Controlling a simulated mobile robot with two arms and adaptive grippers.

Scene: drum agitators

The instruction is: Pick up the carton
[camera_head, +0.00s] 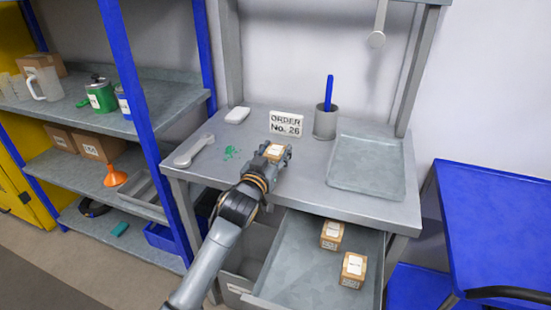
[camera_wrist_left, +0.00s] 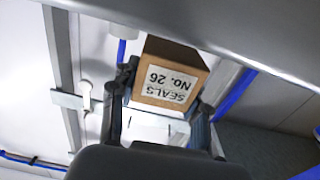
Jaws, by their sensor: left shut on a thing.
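A small brown carton (camera_head: 274,152) with a white label is held by my left gripper (camera_head: 275,155) above the grey workbench. In the left wrist view the carton (camera_wrist_left: 168,76) sits between the two fingers of the left gripper (camera_wrist_left: 160,98), and its label reads "SEALS No. 26" upside down. Two similar cartons, one at the back (camera_head: 332,235) and one nearer the front (camera_head: 353,270), lie in the open drawer (camera_head: 285,260) below the bench. My right gripper is not in view.
An "ORDER No. 26" sign (camera_head: 286,124), a grey cup (camera_head: 325,123) with a blue pen, and an empty metal tray (camera_head: 366,168) are on the bench. A grey scoop-like tool (camera_head: 193,152) lies left, near green bits (camera_head: 231,152). Blue-post shelves (camera_head: 140,95) stand left; a blue table (camera_head: 497,225) stands right.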

